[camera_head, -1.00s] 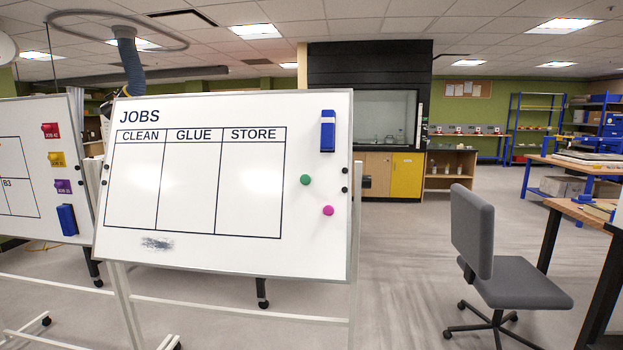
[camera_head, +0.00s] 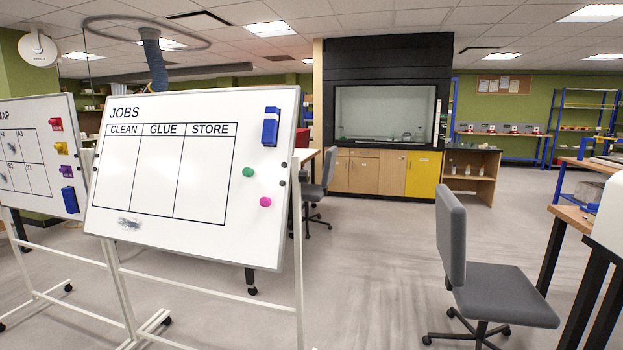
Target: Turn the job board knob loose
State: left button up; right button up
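The job board (camera_head: 145,242) is a white panel headed JOBS, with CLEAN, GLUE and STORE columns, on a white wheeled stand at the left. Dark round knobs (camera_head: 283,183) show at its right edge, one a little above another. Another dark knob shows at its left edge. A blue eraser (camera_head: 270,127), a green magnet (camera_head: 248,172) and a pink magnet (camera_head: 265,202) are on the board's right part. A dark smudge (camera_head: 130,223) is near its lower left. Neither of my grippers is in view.
A second whiteboard (camera_head: 60,110) with colored tags stands at the far left. A grey chair (camera_head: 495,293) and a wooden workbench (camera_head: 572,216) are at the right. Another chair (camera_head: 317,190) stands behind the board. Open floor (camera_head: 375,270) lies between the board and the grey chair.

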aim_at(304, 177)
jog(key=i+l+u, duration=0.2)
jog(key=i+l, duration=0.2)
jog(key=l, duration=0.25)
jog(key=i+l+u, duration=0.1)
jog(key=l, duration=0.25)
jog(key=i+l+u, duration=0.1)
jog(key=i+l, duration=0.3)
jog(key=l, duration=0.3)
jog(key=i+l+u, duration=0.15)
jog(key=l, duration=0.2)
